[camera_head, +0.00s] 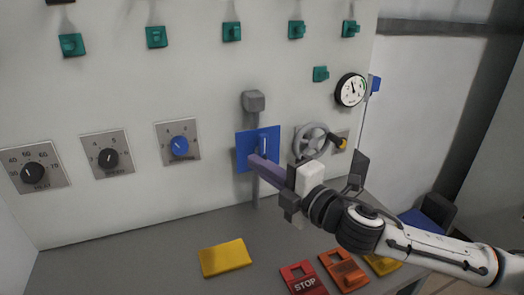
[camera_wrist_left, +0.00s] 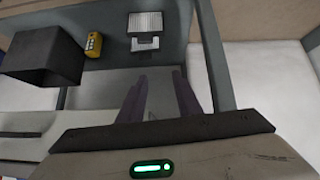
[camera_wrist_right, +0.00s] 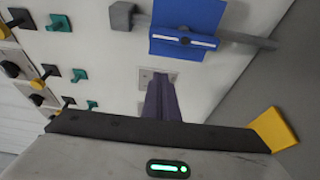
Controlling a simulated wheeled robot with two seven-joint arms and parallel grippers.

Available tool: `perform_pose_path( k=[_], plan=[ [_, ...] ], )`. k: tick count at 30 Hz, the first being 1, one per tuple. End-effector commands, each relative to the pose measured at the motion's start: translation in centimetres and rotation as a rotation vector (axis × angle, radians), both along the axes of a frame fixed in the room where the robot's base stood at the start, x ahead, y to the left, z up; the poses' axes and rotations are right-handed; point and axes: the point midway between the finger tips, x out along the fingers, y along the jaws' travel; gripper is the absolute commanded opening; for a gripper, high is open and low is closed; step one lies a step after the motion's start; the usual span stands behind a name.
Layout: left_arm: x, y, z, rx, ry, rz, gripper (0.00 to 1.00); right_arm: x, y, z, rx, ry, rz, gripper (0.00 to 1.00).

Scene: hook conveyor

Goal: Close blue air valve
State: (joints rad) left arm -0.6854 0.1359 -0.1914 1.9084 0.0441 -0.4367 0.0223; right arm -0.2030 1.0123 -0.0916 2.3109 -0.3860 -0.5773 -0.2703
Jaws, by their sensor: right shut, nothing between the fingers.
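The blue air valve is a blue plate (camera_head: 243,152) on the wall panel, with a pale bar handle (camera_head: 263,146) upright in line with the grey pipe behind it. The right wrist view shows the blue plate (camera_wrist_right: 188,13) and the handle (camera_wrist_right: 205,44) lying along the pipe. My right gripper (camera_head: 254,160) is shut and empty, its fingertips in front of the plate's lower part, beside the handle. In the right wrist view its fingertips (camera_wrist_right: 160,80) appear apart from the handle. My left gripper (camera_wrist_left: 158,80) is open and empty, away from the panel and outside the head view.
A grey handwheel (camera_head: 311,140) and a gauge (camera_head: 351,90) are right of the valve. A blue dial (camera_head: 180,146) is to its left. Teal hooks line the wall above. A yellow block (camera_head: 225,258) and a red STOP tag (camera_head: 304,278) lie on the grey shelf.

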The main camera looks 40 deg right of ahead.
Motion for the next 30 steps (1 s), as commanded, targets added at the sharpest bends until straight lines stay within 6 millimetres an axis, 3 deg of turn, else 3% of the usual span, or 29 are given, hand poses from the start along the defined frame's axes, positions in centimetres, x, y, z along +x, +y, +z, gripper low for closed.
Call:
perform_pose_path(
  k=[14, 22, 30],
  plan=[
    [0.3, 0.0, 1.5, 0.000, -0.007, 0.001, 0.31, 5.2, 0.5, 0.2, 0.001, -0.002, -0.001, 0.00],
    [0.0, 0.1, 1.5, 0.001, -0.001, 0.001, 0.31, 4.4, -2.4, -0.1, -0.001, 0.003, -0.002, 0.00],
    [-0.1, 0.1, 1.5, 0.000, 0.001, 0.001, 0.31, 4.1, -3.4, 0.0, 0.000, 0.000, 0.000, 0.00]
  ],
)
